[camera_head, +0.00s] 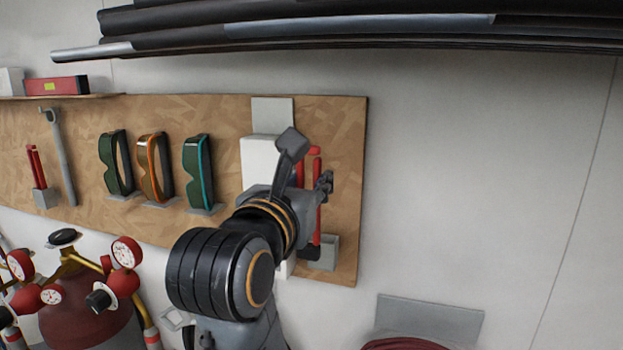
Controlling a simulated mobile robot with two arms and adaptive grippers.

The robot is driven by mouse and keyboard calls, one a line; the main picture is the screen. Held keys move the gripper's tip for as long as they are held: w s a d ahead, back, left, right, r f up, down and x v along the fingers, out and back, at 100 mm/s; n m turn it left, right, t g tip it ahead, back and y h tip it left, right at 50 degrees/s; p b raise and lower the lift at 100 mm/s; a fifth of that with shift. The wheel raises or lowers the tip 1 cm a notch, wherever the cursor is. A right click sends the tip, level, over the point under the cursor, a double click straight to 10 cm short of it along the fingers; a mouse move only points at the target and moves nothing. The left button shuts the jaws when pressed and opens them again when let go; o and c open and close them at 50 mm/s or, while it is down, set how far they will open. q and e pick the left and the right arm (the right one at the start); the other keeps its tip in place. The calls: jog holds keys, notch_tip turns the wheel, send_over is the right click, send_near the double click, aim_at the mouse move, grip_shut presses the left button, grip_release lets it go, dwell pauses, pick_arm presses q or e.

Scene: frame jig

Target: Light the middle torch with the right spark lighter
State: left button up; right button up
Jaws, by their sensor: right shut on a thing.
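The right spark lighter (317,222) has red handles and stands upright against the right end of the pegboard, its lower end at a small grey holder (322,253). My right gripper (311,176) is at the lighter's upper part, shut on it. My right arm and wrist hide part of the lighter and the board. Another red-handled lighter (37,167) stands in a grey holder at the board's left. I cannot make out any torch in this view. My left gripper is not in view.
Several goggles (155,167) and a grey wrench (60,155) hang on the wooden board (228,118). Dark pipes (330,22) run overhead. A dark red gas cylinder (92,322) with gauges (126,252) stands at lower left. The wall right of the board is bare.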

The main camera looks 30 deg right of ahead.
jog(key=shift+v, duration=1.8)
